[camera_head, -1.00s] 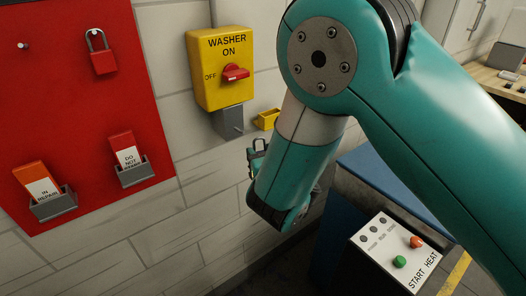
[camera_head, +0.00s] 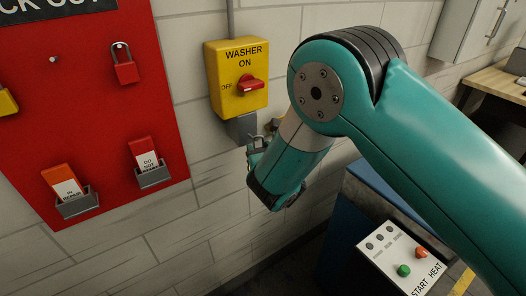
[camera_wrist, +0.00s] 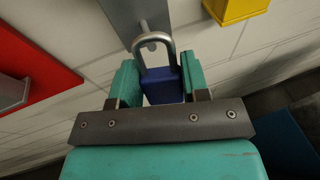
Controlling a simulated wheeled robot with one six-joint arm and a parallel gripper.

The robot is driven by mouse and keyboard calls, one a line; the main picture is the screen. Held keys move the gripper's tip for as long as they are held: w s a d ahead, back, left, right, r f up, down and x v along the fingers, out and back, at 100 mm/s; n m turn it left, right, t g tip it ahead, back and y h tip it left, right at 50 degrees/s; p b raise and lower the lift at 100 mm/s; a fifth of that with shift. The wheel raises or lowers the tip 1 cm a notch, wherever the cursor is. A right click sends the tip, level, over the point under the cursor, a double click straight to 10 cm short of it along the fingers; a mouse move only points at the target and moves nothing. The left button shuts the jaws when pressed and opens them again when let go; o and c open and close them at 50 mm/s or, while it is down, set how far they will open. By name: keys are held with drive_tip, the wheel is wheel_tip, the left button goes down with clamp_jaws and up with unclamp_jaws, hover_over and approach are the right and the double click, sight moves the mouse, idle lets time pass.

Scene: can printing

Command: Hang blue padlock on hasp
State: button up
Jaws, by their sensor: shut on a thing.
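The blue padlock (camera_wrist: 163,88) is held upright between the two teal fingers of my gripper (camera_wrist: 160,76) in the wrist view. Its silver shackle (camera_wrist: 153,42) points up, toward the wall. The grey hasp plate (camera_wrist: 130,15) is just beyond, with a small peg or loop (camera_wrist: 145,26) by the top of the shackle. I cannot tell whether the shackle is around it or only in front of it. In the head view my gripper (camera_head: 257,148) is close below the hasp plate (camera_head: 242,128), and the padlock's body is mostly hidden.
The yellow washer switch box (camera_head: 236,95) with a red handle is above the hasp plate. A red lockout board (camera_head: 90,110) at left carries a red padlock (camera_head: 125,68) and tag holders. A yellow piece (camera_wrist: 235,8) is right of the plate. A control panel (camera_head: 400,255) is lower right.

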drive_tip(key=shift+w+a, duration=0.5)
drive_tip(key=shift+w, duration=0.2)
drive_tip(key=shift+w+a+f, duration=0.35)
drive_tip(key=shift+w+f, duration=0.15)
drive_tip(key=o, duration=1)
drive_tip(key=shift+o, duration=0.2)
